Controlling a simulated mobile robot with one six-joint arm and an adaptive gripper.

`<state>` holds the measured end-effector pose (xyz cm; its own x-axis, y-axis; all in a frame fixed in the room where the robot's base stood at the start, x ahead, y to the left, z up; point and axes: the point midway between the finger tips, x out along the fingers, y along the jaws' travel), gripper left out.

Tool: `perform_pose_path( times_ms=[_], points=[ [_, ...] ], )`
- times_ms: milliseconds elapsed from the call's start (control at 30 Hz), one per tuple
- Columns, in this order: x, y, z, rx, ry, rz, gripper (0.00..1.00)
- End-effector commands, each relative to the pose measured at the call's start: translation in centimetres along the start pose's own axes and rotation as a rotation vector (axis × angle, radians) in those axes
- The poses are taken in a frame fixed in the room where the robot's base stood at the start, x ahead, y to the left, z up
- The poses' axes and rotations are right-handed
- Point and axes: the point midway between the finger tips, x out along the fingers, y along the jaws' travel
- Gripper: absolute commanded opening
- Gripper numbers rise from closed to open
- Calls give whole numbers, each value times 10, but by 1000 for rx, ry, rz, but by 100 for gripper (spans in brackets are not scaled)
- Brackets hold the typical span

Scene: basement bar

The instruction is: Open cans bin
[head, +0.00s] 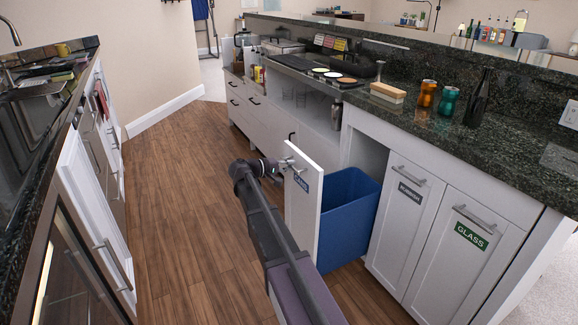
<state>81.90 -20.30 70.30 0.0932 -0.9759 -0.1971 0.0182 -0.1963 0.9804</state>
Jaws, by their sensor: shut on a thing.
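The cans bin is a white pull-out front panel (305,206) with a small blue label (300,183) near its top; the lettering is hard to read. Behind the panel a blue bin (348,215) stands well out of the cabinet, its top open. Its inside shows only in part. My gripper (284,163) is at the upper outer face of the panel, shut on its handle (290,161). The fingers and much of the handle are small and hard to make out. My arm reaches up from the bottom of the view to the panel.
Right of the open bay are closed white fronts: one with a dark label (410,192), one with a green GLASS label (470,237). White cabinets (85,180) line the left. Wooden floor (180,200) between is clear.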

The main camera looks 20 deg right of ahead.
Motion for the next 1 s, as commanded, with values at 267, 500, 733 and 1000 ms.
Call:
perform_pose_path(
  times_ms=[267,500,733,1000],
  points=[
    [13,2,4,4,-15,-2,0],
    [18,4,5,4,-20,-1,51],
    [19,4,5,4,-21,1,51],
    [19,4,5,4,-20,1,51]
  ],
)
